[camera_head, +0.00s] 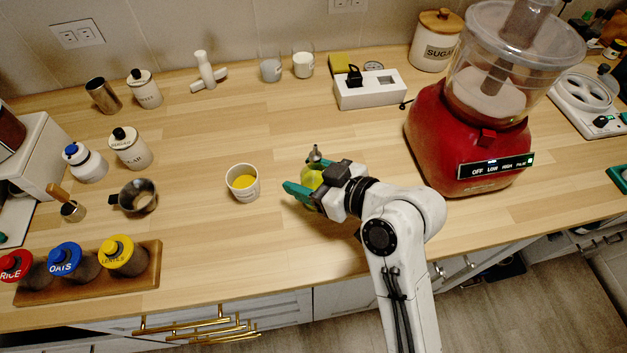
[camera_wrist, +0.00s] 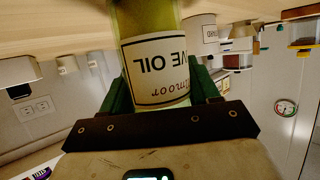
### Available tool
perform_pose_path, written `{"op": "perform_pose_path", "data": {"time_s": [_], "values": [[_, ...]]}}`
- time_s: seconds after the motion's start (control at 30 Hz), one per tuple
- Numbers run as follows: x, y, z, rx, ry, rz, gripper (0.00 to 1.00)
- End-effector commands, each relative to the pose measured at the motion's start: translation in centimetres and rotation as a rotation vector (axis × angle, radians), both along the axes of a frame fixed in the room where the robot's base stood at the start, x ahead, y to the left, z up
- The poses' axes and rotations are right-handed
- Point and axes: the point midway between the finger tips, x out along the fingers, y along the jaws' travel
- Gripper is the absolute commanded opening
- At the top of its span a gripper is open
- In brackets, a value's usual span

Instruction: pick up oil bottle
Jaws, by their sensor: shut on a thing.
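The oil bottle (camera_wrist: 155,62) is yellow-green with a white label reading "OIL", seen upside down in the wrist view. My gripper (camera_head: 304,190) is shut on it, with a green finger on each side of the bottle in the wrist view. In the head view the bottle (camera_head: 312,178) is mostly hidden by my gripper, and its metal spout (camera_head: 315,153) shows above. It looks upright. I cannot tell whether its base touches the counter.
A white cup with yellow contents (camera_head: 243,183) stands just left of my gripper on the wooden counter (camera_head: 300,260). A red food processor (camera_head: 460,140) stands to the right. A white box (camera_head: 370,92) is behind. Jars (camera_head: 130,150) fill the left side.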

Motion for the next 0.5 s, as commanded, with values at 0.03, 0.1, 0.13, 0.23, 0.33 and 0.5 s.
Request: {"op": "perform_pose_path", "data": {"time_s": [0.03,0.1,0.13,0.23,0.33,0.5], "values": [[0.0,0.0,0.1,0.001,-0.002,-0.001,0.17],[0.0,0.0,0.1,0.001,-0.002,-0.001,0.17],[0.0,0.0,0.1,0.001,-0.002,-0.001,0.17],[0.0,0.0,0.3,0.001,-0.002,-0.001,0.17],[0.0,0.0,0.5,0.001,-0.003,0.0,0.17],[0.1,0.0,1.4,0.002,-0.005,0.0,0.17]]}}
